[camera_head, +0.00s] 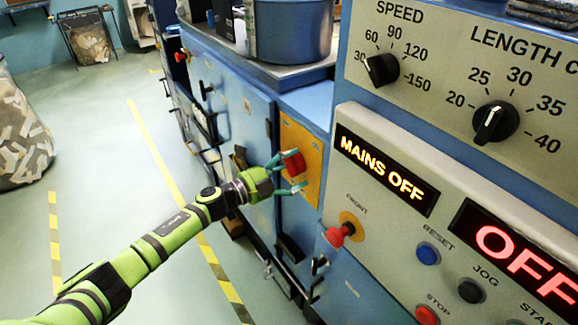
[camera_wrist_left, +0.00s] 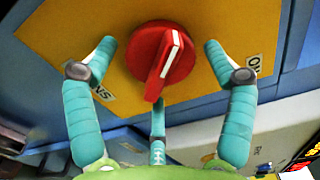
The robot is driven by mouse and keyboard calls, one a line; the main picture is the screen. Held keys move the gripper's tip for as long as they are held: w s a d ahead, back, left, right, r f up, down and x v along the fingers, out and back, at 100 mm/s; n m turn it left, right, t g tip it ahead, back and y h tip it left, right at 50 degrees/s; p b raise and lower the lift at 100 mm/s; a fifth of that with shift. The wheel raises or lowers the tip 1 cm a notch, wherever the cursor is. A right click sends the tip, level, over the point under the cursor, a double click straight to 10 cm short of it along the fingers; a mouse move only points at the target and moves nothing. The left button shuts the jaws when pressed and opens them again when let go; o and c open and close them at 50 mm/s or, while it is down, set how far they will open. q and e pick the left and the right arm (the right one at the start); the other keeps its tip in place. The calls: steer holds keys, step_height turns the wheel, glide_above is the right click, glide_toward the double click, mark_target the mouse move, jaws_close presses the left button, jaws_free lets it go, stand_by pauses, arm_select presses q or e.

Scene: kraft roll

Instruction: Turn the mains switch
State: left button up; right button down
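The mains switch (camera_head: 293,163) is a round red knob with a white line on its grip, mounted on a yellow plate (camera_head: 303,135) on the blue machine front. It also shows large in the left wrist view (camera_wrist_left: 152,62), with its grip slightly tilted and label text partly visible on the plate. My left gripper (camera_head: 289,174) is at the knob. In the left wrist view, its teal fingers (camera_wrist_left: 160,46) are spread on both sides of the knob with gaps, and a third finger is below it. A lit display (camera_head: 386,170) reads MAINS OFF. My right gripper is not in view.
A grey control panel (camera_head: 375,212) juts out at the right, with a red knob on a yellow disc (camera_head: 341,234), a blue button (camera_head: 428,253) and black dials (camera_head: 496,123). A bag of scraps (camera_head: 20,140) stands at the left. The floor between is clear.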

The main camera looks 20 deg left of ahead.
arm_select(q)
steer(key=shift+r, duration=0.15)
steer(key=shift+a, duration=0.15)
steer(key=shift+s+a, duration=0.1)
steer(key=shift+a, duration=0.1)
steer(key=v, duration=1.1)
steer(key=shift+s, duration=0.35)
